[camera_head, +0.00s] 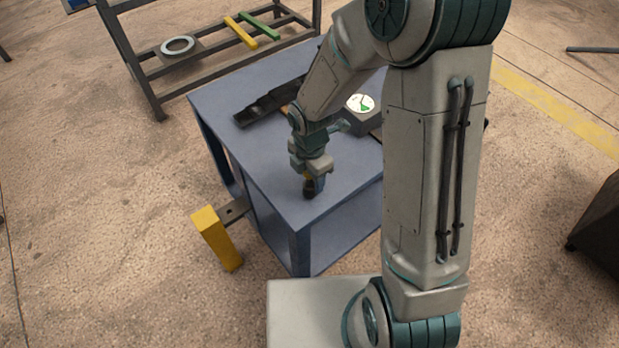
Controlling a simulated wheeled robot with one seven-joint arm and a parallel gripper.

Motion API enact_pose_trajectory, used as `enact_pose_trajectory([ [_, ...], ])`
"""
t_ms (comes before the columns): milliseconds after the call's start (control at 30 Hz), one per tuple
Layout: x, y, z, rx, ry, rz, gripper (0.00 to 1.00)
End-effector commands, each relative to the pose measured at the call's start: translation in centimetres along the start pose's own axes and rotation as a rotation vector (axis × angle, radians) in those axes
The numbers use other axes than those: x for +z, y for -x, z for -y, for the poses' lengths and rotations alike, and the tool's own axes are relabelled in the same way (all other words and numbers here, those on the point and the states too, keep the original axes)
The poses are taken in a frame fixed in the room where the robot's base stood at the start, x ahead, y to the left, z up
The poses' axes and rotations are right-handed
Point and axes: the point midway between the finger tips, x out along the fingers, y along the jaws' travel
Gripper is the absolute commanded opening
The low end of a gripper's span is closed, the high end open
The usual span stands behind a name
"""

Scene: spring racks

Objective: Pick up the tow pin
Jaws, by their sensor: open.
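My gripper (314,182) points down low over the near part of the blue-grey table (265,150). It is open. A small dark piece with a yellowish upper part (309,189) shows at its fingertips, near the table's front corner. It may be the tow pin, but it is too small and too covered by the gripper to be sure. I cannot tell if the fingers touch it.
On the table, a long black part (262,108) lies at the back left and a dark box with a round dial (361,103) stands behind my arm. A yellow post (216,240) stands left of the table. A rack (150,88) with a ring and bars stands behind.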

Motion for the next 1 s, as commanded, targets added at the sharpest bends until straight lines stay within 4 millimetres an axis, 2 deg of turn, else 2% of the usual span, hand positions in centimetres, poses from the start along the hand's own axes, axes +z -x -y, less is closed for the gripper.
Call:
enact_pose_trajectory([
  [100,0.0,0.1,0.0,0.0,0.0,0.0,0.56],
  [133,0.0,0.1,0.0,0.0,0.0,0.0,0.53],
  [300,0.0,0.1,0.0,0.001,0.0,0.0,0.06],
  [333,0.0,0.1,0.0,0.001,0.0,0.0,0.0],
  [733,0.0,0.8,-0.1,0.004,0.001,0.001,0.0],
  [867,0.1,2.2,-0.1,0.005,-0.002,0.002,0.0],
  [1000,0.1,4.7,-0.1,0.005,-0.002,0.003,0.0],
])
